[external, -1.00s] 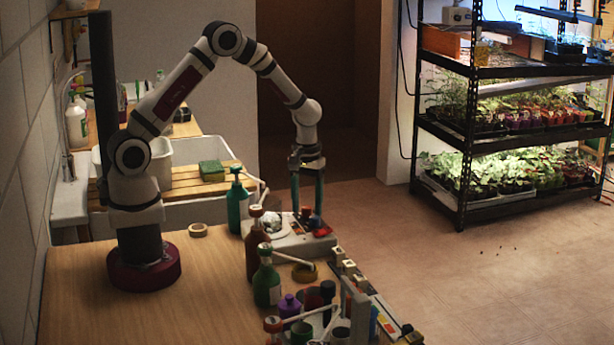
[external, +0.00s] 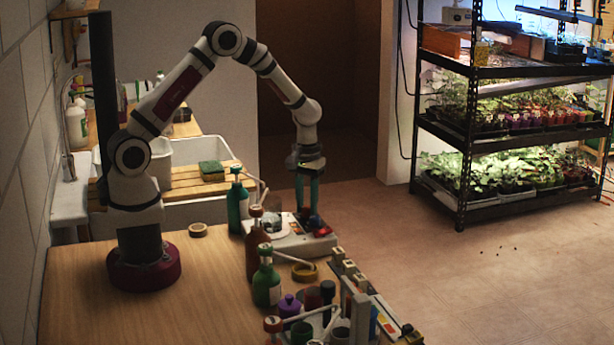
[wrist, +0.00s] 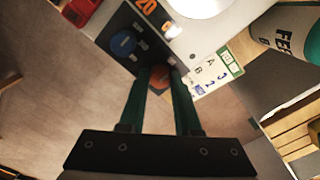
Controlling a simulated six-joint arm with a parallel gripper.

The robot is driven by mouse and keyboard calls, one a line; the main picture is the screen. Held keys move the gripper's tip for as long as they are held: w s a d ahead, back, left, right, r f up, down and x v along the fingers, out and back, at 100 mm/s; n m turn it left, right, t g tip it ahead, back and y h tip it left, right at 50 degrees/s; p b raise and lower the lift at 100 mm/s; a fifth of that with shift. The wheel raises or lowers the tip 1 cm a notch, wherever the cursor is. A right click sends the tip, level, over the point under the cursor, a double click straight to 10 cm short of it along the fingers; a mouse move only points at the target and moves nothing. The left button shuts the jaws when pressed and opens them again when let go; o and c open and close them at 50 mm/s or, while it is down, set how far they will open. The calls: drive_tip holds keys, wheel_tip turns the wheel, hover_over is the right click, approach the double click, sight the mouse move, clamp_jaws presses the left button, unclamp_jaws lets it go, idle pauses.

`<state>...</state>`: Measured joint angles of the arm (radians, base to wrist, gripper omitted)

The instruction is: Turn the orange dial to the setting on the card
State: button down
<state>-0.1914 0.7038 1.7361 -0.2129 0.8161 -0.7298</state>
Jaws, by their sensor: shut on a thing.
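The orange dial (wrist: 160,78) sits on the dark control panel (wrist: 133,22) of a white device, beside a blue dial (wrist: 123,43). My gripper (wrist: 161,80) is shut on the orange dial, with one green finger on each side. The fingers cover part of the dial, and its pointer cannot be read. The card (wrist: 215,70) lies just right of the dial in the wrist view, with letters A and B and digits that look like 3 and 2. In the external view my gripper (external: 307,218) reaches down to the white device (external: 318,245); the dial is hidden there.
Green (external: 238,208), brown (external: 256,232) and dark green (external: 266,280) bottles stand left of and in front of the device. Cups and small items crowd the front right edge. The left tabletop is clear.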

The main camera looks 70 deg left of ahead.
sight(307, 207)
drive_tip(key=m, duration=1)
drive_tip(key=shift+m, duration=0.4)
idle(0.4)
drive_tip(key=c, duration=0.6)
unclamp_jaws()
wheel_tip(307, 207, up, 16)
drive_tip(key=shift+f, duration=0.1)
